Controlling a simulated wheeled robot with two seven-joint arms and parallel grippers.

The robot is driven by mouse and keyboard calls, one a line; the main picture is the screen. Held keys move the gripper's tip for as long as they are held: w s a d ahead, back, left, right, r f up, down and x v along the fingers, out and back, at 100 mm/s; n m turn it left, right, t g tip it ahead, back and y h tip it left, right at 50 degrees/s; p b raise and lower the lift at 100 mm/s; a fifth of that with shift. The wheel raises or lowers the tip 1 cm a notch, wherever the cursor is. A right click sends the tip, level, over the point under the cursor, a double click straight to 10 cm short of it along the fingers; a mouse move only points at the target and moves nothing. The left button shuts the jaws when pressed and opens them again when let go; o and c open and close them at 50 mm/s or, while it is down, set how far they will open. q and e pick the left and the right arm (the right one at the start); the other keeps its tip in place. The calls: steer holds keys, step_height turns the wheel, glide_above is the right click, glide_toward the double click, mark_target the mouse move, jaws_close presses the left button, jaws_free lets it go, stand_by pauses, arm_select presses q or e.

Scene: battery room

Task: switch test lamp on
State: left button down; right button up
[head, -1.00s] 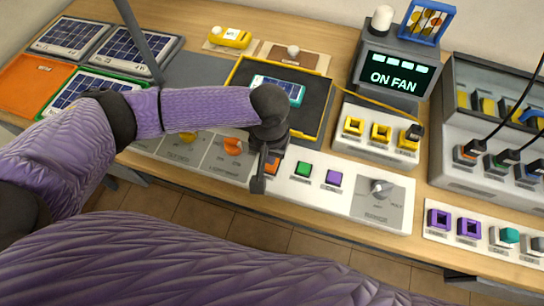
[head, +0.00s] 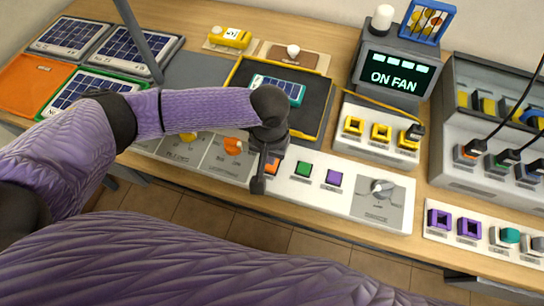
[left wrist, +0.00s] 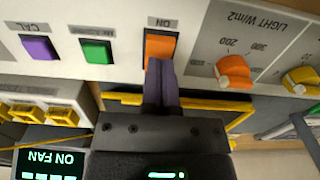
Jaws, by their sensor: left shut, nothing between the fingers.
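A small teal-framed solar panel (head: 290,86) lies in the black tray (head: 316,112). My right gripper is not in view.
Green (head: 303,168) and purple (head: 334,177) buttons stand right of the orange one. A rotary knob (head: 381,188) is further right. Orange and yellow dials are left. A display (head: 393,75) reads "ON FAN", with a yellow cable running near it.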

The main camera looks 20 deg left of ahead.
arm_select(q)
steer(key=shift+f+b, duration=0.5)
steer(key=shift+f, duration=0.55)
stand_by(0.4)
steer(key=shift+r, duration=0.1)
step_height(320, 180, up, 7)
steer(key=p, duration=0.9)
